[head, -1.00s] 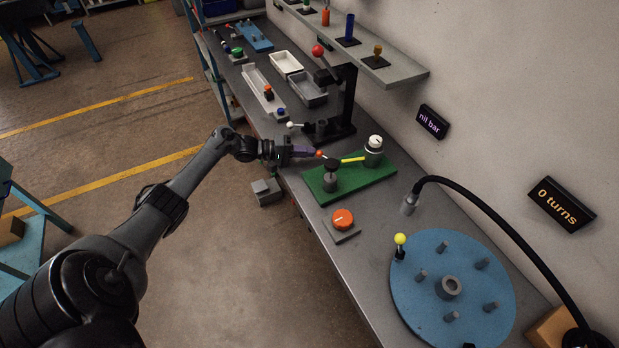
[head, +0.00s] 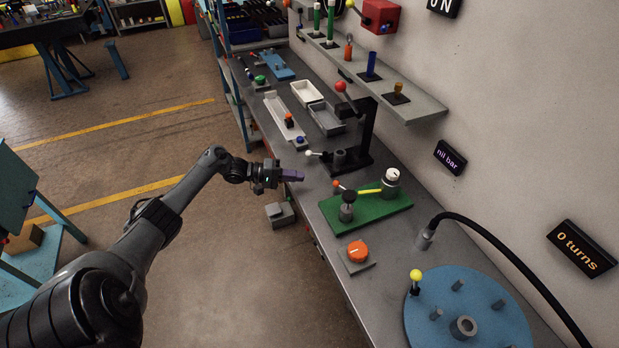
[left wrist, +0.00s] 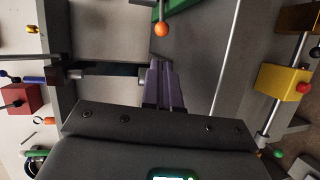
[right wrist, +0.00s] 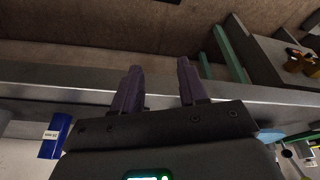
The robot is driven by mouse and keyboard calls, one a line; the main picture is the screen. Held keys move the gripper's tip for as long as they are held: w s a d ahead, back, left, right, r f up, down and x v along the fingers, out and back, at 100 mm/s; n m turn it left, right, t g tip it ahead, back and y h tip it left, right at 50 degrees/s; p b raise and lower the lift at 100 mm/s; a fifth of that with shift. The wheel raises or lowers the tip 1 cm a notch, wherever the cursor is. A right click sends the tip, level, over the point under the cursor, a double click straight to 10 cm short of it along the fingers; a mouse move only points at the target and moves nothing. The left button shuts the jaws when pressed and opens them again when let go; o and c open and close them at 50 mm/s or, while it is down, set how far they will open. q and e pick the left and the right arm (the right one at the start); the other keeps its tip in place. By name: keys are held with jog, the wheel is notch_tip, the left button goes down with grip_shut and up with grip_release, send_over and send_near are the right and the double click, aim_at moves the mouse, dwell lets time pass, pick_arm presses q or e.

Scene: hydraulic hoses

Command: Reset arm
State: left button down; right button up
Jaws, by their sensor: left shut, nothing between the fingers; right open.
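My left gripper (head: 300,176) is shut and empty at the bench's left edge, left of the green plate (head: 390,208). A small gap separates its fingertips from the orange ball (head: 337,184) of a lever on that plate. In the left wrist view my left gripper (left wrist: 158,66) has its purple fingers together, and the orange ball (left wrist: 162,29) is beyond them. My right gripper (right wrist: 159,68) shows only in the right wrist view. Its purple fingers stand apart with nothing between them.
The grey bench (head: 315,268) carries an orange knob (head: 358,251), a blue turntable (head: 470,285), a white tray (head: 307,91) and a black stand with a red-ball lever (head: 341,86). A shelf (head: 420,107) is on the wall. Open floor (head: 230,280) lies left of the bench.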

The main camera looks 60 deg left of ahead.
pick_arm(q)
jog(key=f+v, duration=0.1)
jog(key=v, duration=0.3)
jog(key=s+d+f+g, duration=0.1)
jog(key=s+d+f, duration=0.35)
jog(key=f, duration=0.35)
jog(key=s+d+f+g+h, duration=0.1)
jog(key=s+d+f, duration=0.25)
jog(key=d, duration=0.45)
jog(key=s+d+f+g+h, duration=0.1)
jog(key=s+d+f, duration=0.1)
jog(key=d+f, duration=0.4)
jog(key=s+d+f+m+g+y, duration=0.15)
jog(key=d+m, duration=0.45)
jog(key=d, duration=1.7)
notch_tip(320, 180, up, 12)
jog(key=d+m+y, duration=0.2)
jog(key=m+y, duration=0.1)
jog(key=y, duration=0.3)
jog(key=s+a+r+m+g+y, duration=0.35)
jog(key=s+m+g, duration=0.2)
jog(key=s, duration=0.25)
notch_tip(320, 180, up, 32)
jog(key=h+p, duration=0.1)
jog(key=p, duration=3.1)
jog(key=shift+w+a+n, duration=0.3)
jog(key=shift+a+n, duration=0.05)
jog(key=shift+f, duration=0.15)
